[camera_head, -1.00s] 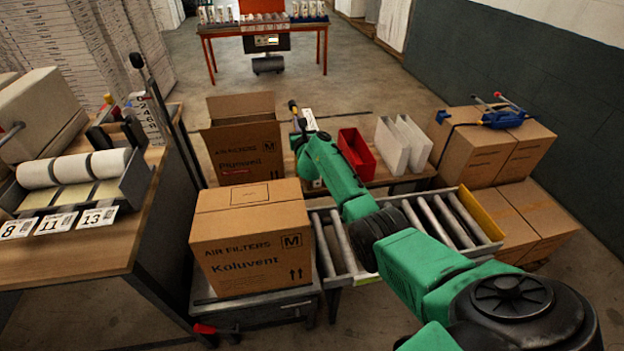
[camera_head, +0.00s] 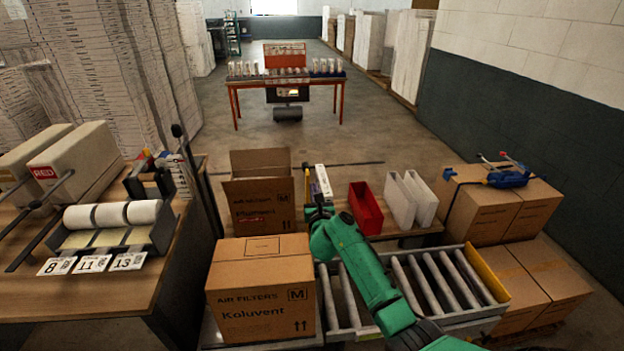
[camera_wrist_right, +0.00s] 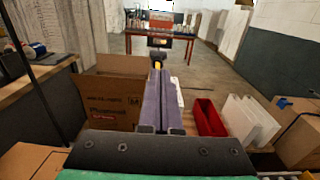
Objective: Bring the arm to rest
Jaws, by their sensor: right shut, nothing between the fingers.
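My right arm, green with dark joints, reaches in from the lower right in the head view. My right gripper (camera_head: 311,183) is raised over the far end of the roller conveyor, beside the open box. In the right wrist view its fingers (camera_wrist_right: 160,85) lie together, pointing forward, with nothing between them. A closed "Koluvent" air filter box (camera_head: 262,290) stands in front, left of my forearm. An open "Plumvent" box (camera_head: 260,205) stands behind it, and also shows in the right wrist view (camera_wrist_right: 112,100). My left gripper is out of view.
The roller conveyor (camera_head: 440,285) lies under and right of my arm. A red bin (camera_head: 366,208) and white filters (camera_head: 410,200) stand behind it. Stacked cartons (camera_head: 490,205) are at right, a workbench (camera_head: 100,290) with label rolls at left. An orange table (camera_head: 287,85) stands far back.

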